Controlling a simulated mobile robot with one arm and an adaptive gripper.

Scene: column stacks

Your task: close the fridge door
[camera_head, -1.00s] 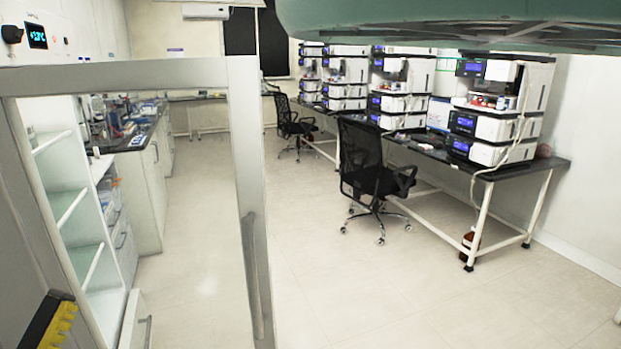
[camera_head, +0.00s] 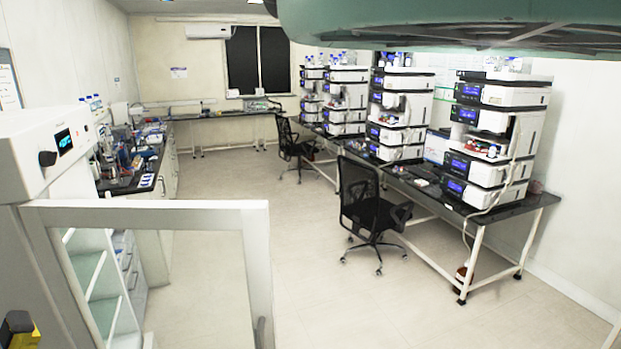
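The white fridge (camera_head: 35,160) stands at the left edge, with a dark knob and a lit display on its top panel. Its door (camera_head: 150,216), a pale frame around clear glass, stands open, jutting out from the fridge in the lower left. White-edged shelves (camera_head: 97,262) show through the door glass. A black and yellow part at the bottom left corner looks like the tip of my gripper (camera_head: 20,332). It is cut off by the frame edge, so its fingers and any touch on the door cannot be made out.
A lab bench (camera_head: 150,180) with bottles runs behind the fridge. On the right, a long black table (camera_head: 440,192) carries stacked instruments. Two black chairs (camera_head: 368,208) stand before it. The floor (camera_head: 325,305) between the door and the table is clear.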

